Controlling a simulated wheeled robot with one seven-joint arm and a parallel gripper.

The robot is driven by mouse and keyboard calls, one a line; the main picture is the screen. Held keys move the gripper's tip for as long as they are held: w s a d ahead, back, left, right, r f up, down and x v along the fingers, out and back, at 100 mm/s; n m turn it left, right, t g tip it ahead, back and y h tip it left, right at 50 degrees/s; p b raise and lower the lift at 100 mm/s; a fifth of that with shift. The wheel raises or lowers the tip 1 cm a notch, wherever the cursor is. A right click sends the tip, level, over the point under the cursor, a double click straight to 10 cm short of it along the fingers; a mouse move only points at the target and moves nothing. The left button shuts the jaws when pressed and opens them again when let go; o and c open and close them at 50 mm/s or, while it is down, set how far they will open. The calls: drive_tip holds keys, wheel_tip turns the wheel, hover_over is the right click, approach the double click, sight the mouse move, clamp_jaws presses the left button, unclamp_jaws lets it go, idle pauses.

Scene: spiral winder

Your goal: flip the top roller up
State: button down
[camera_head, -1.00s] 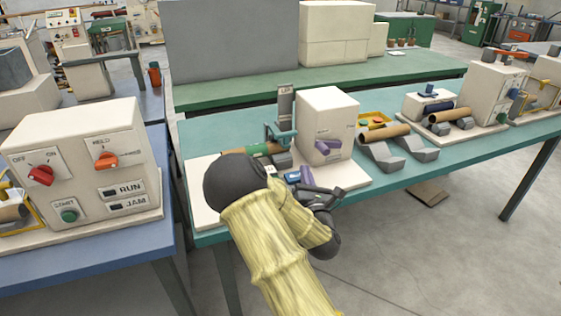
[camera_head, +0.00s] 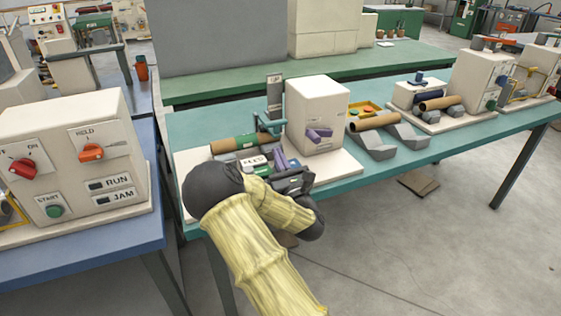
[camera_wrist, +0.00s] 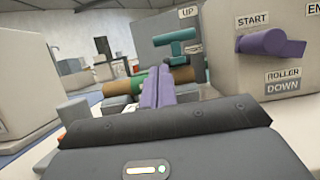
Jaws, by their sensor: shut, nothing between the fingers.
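The winder on the teal table has a cream housing (camera_head: 317,115) with a purple lever (camera_head: 320,134). In the wrist view the lever (camera_wrist: 270,43) sits by the labels START and ROLLER DOWN. A teal bracket (camera_head: 268,126), which seems to carry the top roller, stands left of the housing before a grey UP plate (camera_head: 275,92); it also shows in the wrist view (camera_wrist: 175,50). Beneath it lies a brown tube with a green band (camera_head: 236,143). My gripper (camera_wrist: 158,75) has its purple fingers shut and empty, pointing towards tube and bracket. Contact cannot be told.
A labelled block (camera_head: 253,162) lies in front of the tube, close to my gripper. Right of the housing are another cardboard tube (camera_head: 374,121) and grey wedge supports (camera_head: 408,137). A cream control box (camera_head: 75,150) stands on the blue table at left. Open floor lies in front.

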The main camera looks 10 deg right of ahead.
drive_tip(key=x, duration=0.6)
drive_tip(key=shift+w, duration=0.2)
drive_tip(key=shift+r+p, duration=0.35)
